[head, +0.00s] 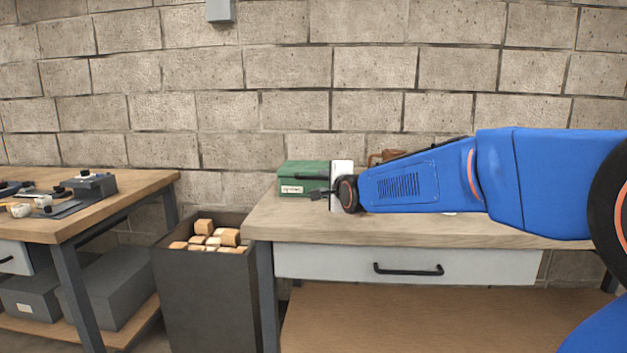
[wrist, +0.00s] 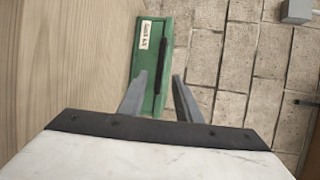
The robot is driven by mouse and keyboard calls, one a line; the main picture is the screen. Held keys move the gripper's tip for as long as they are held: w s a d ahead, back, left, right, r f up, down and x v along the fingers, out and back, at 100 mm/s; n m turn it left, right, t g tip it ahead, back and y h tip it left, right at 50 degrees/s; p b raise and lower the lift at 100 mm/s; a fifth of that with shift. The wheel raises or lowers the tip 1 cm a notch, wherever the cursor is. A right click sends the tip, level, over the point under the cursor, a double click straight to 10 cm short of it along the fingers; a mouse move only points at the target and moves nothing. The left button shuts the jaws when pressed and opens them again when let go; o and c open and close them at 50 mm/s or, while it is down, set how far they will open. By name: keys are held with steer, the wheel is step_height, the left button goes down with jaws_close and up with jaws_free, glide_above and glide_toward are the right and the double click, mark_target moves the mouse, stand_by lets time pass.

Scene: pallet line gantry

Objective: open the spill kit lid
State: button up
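The spill kit (head: 297,167) is a green box with a white label, standing on the wooden bench against the wall. Its lid looks closed. Nothing is visibly clamped. In the head view my gripper (head: 318,194) is at the kit's right front, and my wrist hides the kit's right end. Contact cannot be told.
The bench (head: 275,222) has a grey drawer (head: 330,262) with a black handle below. A brown object (head: 376,158) shows behind my arm. A dark bin (head: 207,300) of wooden blocks stands left of the bench. Another workbench (head: 130,184) with tools is farther left.

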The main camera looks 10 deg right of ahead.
mark_target(314, 178)
steer(key=w, duration=0.3)
steer(key=w+f, duration=0.1)
steer(key=w, duration=0.3)
steer(key=w+a+f, duration=0.1)
steer(key=w, duration=0.2)
steer(key=shift+w, duration=0.35)
jaws_close()
